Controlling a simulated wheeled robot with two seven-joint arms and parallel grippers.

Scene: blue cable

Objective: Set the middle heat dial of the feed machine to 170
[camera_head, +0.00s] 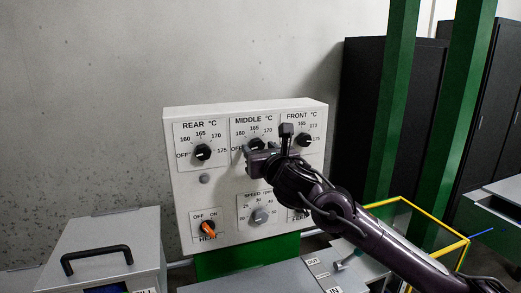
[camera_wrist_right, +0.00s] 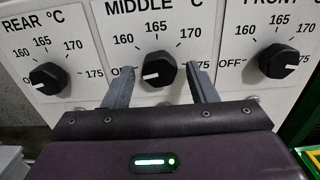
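The feed machine's panel (camera_head: 185,215) is white, with three black dials in its top row. The middle heat dial (camera_wrist_right: 158,66) is a round black knob with a white mark pointing left toward OFF; labels 160, 165 and 170 arc above it. It also shows in the head view (camera_head: 256,143), partly covered by my gripper. My right gripper (camera_wrist_right: 160,72) is open, with one grey finger on each side of the middle dial. I cannot tell whether the fingers touch the knob. In the head view, my right gripper (camera_head: 252,156) is at the panel. My left gripper is not in view.
The rear dial (camera_head: 203,152) and front dial (camera_head: 306,140) flank the middle one. Below are a speed knob (camera_head: 261,216) and an orange heat switch (camera_head: 208,229). A grey box with a black handle (camera_head: 96,258) stands at left. A yellow-edged frame (camera_head: 440,228) is at right.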

